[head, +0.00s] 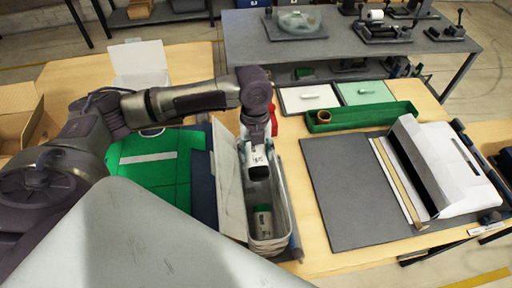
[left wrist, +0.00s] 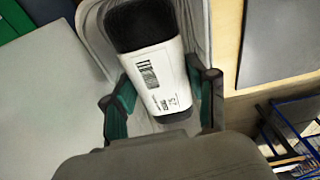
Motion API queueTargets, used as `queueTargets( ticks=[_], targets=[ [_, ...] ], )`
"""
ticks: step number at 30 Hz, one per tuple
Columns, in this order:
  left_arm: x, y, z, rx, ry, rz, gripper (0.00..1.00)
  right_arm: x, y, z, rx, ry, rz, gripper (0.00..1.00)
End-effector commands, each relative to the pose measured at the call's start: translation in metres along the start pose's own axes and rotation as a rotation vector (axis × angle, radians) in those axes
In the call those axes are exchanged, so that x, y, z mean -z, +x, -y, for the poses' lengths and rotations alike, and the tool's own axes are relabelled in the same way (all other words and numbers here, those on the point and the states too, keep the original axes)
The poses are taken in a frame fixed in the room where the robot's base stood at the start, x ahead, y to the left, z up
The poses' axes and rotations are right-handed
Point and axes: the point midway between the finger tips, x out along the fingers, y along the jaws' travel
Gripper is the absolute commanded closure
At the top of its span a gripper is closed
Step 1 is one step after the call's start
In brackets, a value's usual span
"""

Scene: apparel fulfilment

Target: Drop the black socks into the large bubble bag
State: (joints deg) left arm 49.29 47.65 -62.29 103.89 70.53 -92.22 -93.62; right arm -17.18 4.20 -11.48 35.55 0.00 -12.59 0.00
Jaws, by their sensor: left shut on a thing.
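My left gripper (head: 259,148) points down over a long, pale, open-topped pouch, which looks like the large bubble bag (head: 268,246). It is shut on the black socks (head: 258,170), a dark roll with a white barcode band. In the left wrist view the black socks (left wrist: 152,72) sit between the green-padded fingers (left wrist: 160,95), with the bag's pale walls (left wrist: 94,32) around them. The socks are at or just inside the bag's mouth; the exact depth is unclear. Another small banded bundle (head: 263,222) lies lower in the bag. My right gripper is out of view.
A green garment (head: 150,165) lies left of the bag. A dark grey mat (head: 345,200) and a white box-like device (head: 445,165) lie to the right. A green tray (head: 375,115) is behind the mat. An open cardboard box (head: 18,118) stands at far left.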

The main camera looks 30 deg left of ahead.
Motion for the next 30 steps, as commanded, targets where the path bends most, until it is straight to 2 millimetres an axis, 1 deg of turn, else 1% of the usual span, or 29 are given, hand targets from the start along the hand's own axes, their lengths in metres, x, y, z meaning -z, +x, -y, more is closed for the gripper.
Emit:
queueTargets(
  ticks=[1, 6, 12, 15, 21, 30],
  targets=[
    [-0.001, 0.011, 0.0, -0.001, 0.0, -0.001, 0.77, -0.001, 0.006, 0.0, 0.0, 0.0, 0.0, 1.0],
    [-0.004, 0.035, 0.0, 0.0, -0.001, -0.002, 0.77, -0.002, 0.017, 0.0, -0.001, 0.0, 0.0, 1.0],
    [-0.007, 0.059, 0.0, 0.0, -0.001, -0.002, 0.77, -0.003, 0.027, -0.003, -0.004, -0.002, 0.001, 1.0],
    [-0.008, 0.068, 0.0, 0.0, 0.0, -0.001, 0.77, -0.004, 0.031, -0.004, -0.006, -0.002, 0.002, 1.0],
    [-0.009, 0.076, 0.0, 0.001, 0.0, 0.0, 0.77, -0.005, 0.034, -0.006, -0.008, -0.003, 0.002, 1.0],
    [-0.009, 0.076, 0.0, 0.001, 0.0, 0.0, 0.77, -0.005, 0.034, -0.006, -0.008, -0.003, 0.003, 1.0]
  ],
)
